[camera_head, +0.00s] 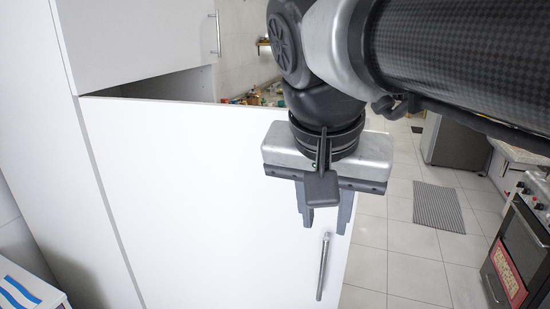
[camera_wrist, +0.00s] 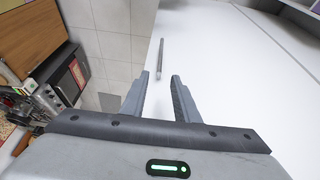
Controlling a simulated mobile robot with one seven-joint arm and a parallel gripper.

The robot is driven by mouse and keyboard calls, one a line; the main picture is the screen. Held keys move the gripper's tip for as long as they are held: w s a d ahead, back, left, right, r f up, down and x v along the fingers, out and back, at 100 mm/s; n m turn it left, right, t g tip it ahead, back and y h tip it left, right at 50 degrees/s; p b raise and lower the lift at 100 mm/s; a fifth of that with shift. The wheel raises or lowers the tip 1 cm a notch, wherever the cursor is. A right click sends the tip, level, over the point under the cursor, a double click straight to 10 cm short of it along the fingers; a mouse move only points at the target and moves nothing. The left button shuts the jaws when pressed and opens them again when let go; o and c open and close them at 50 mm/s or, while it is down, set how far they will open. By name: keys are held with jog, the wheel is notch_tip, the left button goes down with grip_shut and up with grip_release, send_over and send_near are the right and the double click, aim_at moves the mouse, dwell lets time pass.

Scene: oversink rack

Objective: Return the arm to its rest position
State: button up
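My gripper (camera_head: 325,212) is in front of a white cabinet door (camera_head: 200,190), a little above the door's metal bar handle (camera_head: 323,266). In the wrist view my gripper (camera_wrist: 160,78) has its two fingers apart with nothing between them. The handle (camera_wrist: 160,58) lies beyond the fingertips there and looks clear of them. The door stands out from the cabinet, with a dark gap showing at its top edge.
An upper cabinet (camera_head: 140,35) with a handle is above the door. A striped mat (camera_head: 438,207) lies on the tiled floor (camera_head: 385,240). An oven (camera_head: 518,255) stands at the right and a grey appliance (camera_head: 456,143) behind. Tiled floor is open between.

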jog(key=shift+a+r, duration=0.15)
jog(key=s+d+f+n+t+y+p, duration=0.1)
jog(key=s+d+f+n+p, duration=0.2)
jog(key=d+p, duration=0.3)
jog(key=shift+f+n+y+p, duration=0.2)
jog(key=shift+n+y+p, duration=0.1)
jog(key=shift+n+p, duration=0.3)
jog(key=shift+d, duration=0.1)
